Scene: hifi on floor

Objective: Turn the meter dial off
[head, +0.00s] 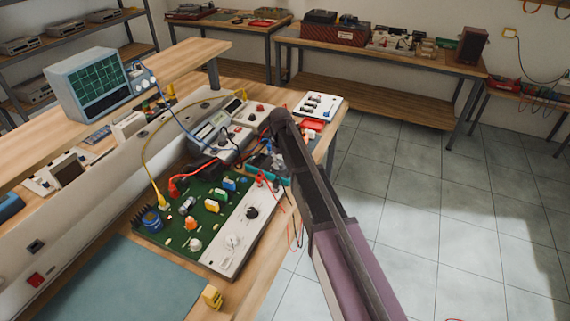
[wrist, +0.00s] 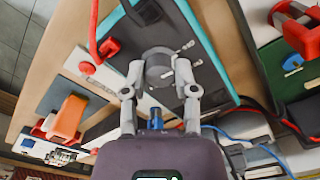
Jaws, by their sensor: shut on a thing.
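The meter is a dark grey multimeter with a teal edge (wrist: 212,45), lying face up on the bench. It also shows in the head view (head: 262,164), partly hidden by my arm. Its round grey dial (wrist: 158,62) has small white marks beside it. My gripper (wrist: 161,84) is over the meter, with one finger on each side of the dial, shut on it. In the head view my arm hides the fingers. Which setting the dial points to cannot be read.
A green circuit board (head: 185,212) with a white front panel lies beside the meter, with red and yellow leads. A grey bench instrument (head: 215,130) stands behind. An oscilloscope (head: 88,85) sits on the raised shelf. The tiled floor (head: 430,200) at right is clear.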

